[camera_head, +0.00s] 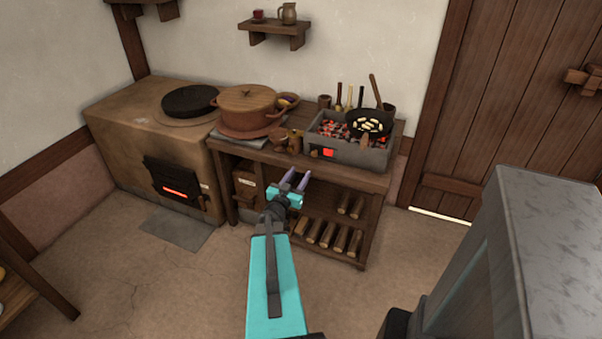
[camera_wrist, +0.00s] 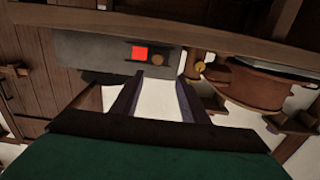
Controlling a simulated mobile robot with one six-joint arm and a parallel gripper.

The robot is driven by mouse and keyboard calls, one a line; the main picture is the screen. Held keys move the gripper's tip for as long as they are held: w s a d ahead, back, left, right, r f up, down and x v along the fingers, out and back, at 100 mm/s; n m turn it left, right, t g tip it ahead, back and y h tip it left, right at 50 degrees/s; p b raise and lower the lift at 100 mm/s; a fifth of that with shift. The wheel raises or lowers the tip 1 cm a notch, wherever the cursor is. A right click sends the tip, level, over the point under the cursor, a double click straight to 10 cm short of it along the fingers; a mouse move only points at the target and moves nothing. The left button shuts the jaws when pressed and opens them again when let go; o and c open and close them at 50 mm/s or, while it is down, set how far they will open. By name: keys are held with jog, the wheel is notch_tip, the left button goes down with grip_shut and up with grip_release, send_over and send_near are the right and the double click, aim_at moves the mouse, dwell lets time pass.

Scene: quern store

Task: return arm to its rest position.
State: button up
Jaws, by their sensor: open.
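My gripper (camera_head: 296,181) is open and empty, at the end of my turquoise arm. In the head view it stands out in front of the wooden workbench (camera_head: 376,180), overlapping the bench's front and lower shelf. In the wrist view the two dark fingers (camera_wrist: 155,100) are spread with nothing between them. Beyond them shows the grey brazier (camera_wrist: 95,58) with its red square; the picture appears turned over.
The brazier (camera_head: 344,153) holds glowing coals and a black pan (camera_head: 370,123). A lidded brown pot (camera_head: 247,108) stands to its left. Logs (camera_head: 326,234) lie on the lower shelf. A clay stove (camera_head: 120,125) stands left, a door (camera_head: 520,100) right. Floor in front is clear.

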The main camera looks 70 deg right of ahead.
jog(key=shift+a, duration=0.25)
dwell(0.4)
